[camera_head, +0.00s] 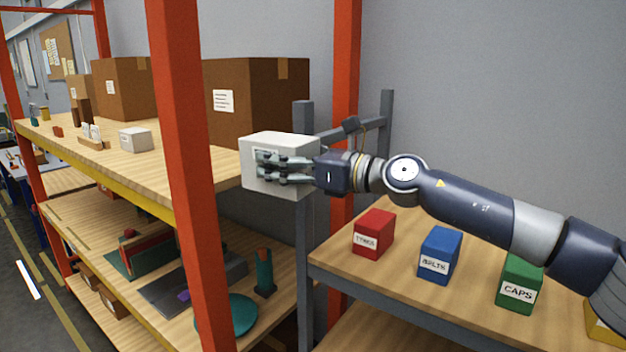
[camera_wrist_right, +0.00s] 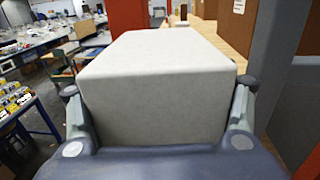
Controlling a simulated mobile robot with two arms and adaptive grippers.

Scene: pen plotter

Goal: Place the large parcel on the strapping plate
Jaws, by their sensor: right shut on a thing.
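A large pale grey-white parcel (camera_head: 254,147) is held in the air by my right gripper (camera_head: 265,168), in front of the red post and shelf end. In the right wrist view the parcel (camera_wrist_right: 155,95) fills the middle, with a finger pressed along each side. The right gripper (camera_wrist_right: 160,120) is shut on it. I cannot make out for certain which thing is the strapping plate. A dark flat plate (camera_head: 165,297) and a teal disc (camera_head: 242,312) lie on the lower shelf. My left gripper is not in view.
Red posts (camera_head: 190,180) frame the wooden shelves. A smaller white box (camera_head: 136,140) and brown cartons (camera_head: 275,105) stand on the upper shelf. Red (camera_head: 374,233), blue (camera_head: 440,255) and green (camera_head: 520,283) labelled bins stand on the right shelf below my arm.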

